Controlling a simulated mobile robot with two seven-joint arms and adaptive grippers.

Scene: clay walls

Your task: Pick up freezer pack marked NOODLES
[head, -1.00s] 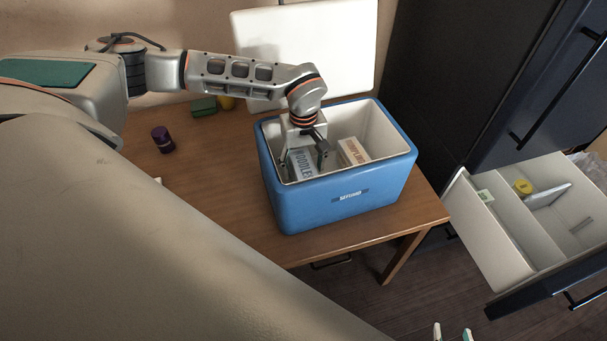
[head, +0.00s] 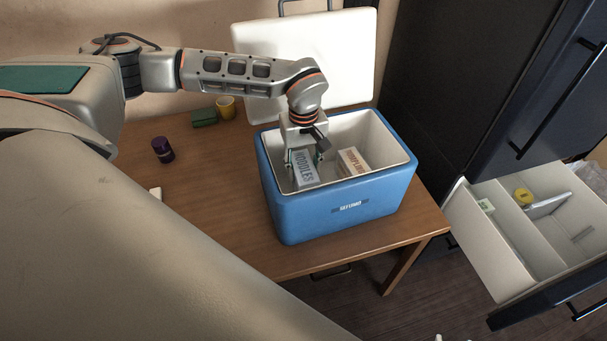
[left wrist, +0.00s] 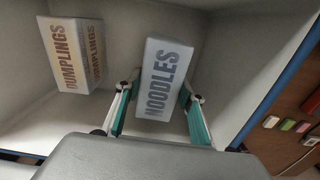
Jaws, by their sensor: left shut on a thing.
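The white freezer pack marked NOODLES (head: 304,169) stands inside the blue cooler box (head: 345,208). My left gripper (head: 304,158) reaches down into the cooler and is shut on this pack. In the left wrist view the NOODLES pack (left wrist: 164,80) sits between the two teal-padded fingers (left wrist: 158,104), one at each side, its lettering facing the camera. A second pack marked DUMPLINGS (head: 352,162) stands to its right in the cooler; in the left wrist view the DUMPLINGS pack (left wrist: 73,54) is at upper left. Only slivers of my right gripper show at the head view's bottom edge.
The cooler's white lid (head: 305,60) stands open behind it. The wooden table (head: 215,190) also holds a purple jar (head: 162,150), a yellow mug (head: 226,107) and a green block (head: 203,117). At right, a dark fridge's drawer (head: 500,240) is pulled out with several items inside.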

